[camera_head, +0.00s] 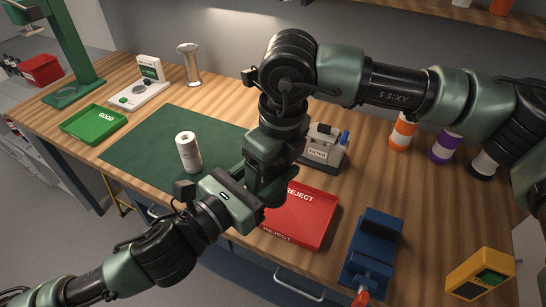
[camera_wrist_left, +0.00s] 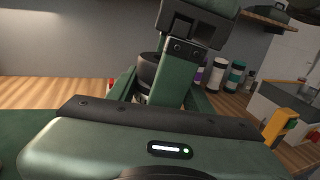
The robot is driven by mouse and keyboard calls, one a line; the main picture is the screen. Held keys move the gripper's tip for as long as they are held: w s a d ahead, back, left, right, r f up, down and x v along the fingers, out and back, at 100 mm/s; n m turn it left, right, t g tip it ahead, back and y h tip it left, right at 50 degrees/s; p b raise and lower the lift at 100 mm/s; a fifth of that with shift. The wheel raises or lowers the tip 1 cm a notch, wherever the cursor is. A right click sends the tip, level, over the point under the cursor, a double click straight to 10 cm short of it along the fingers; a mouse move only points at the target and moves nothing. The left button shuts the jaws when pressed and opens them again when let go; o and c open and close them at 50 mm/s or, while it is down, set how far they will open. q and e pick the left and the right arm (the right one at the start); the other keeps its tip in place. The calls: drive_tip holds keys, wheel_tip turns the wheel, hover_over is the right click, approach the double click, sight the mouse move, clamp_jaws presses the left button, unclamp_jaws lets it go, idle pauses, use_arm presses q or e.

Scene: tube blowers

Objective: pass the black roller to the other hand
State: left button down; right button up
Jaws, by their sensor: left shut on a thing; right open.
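My left gripper (camera_head: 256,186) reaches in from the lower left, above the front of the table by the red tray. It is shut on the black roller (camera_wrist_left: 149,68), a dark cylinder seen beyond the gripper's body in the left wrist view and partly covered by a green finger. My right gripper (camera_head: 268,178) points down from above, right at the left gripper, and is open. In the left wrist view one right finger (camera_wrist_left: 175,78) hangs in front of the roller. In the head view the roller is hidden behind the grippers, so contact with the right fingers cannot be told.
A green mat (camera_head: 150,140) bears a white cylinder (camera_head: 188,152). A green GOOD tray (camera_head: 93,124) lies left, a red REJECT tray (camera_head: 302,215) below the grippers. A boxy device (camera_head: 324,148), a blue fixture (camera_head: 371,250), a yellow meter (camera_head: 480,274) and banded bottles (camera_head: 403,132) stand right.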

drive_tip(key=shift+f, duration=0.25)
drive_tip(key=c, duration=1.4)
use_arm(q)
drive_tip(key=c, duration=1)
unclamp_jaws()
drive_tip(key=shift+c, duration=0.2)
use_arm(e)
drive_tip(key=shift+a, duration=0.1)
clamp_jaws()
use_arm(q)
drive_tip(key=o, duration=0.5)
drive_tip(key=shift+f, duration=0.1)
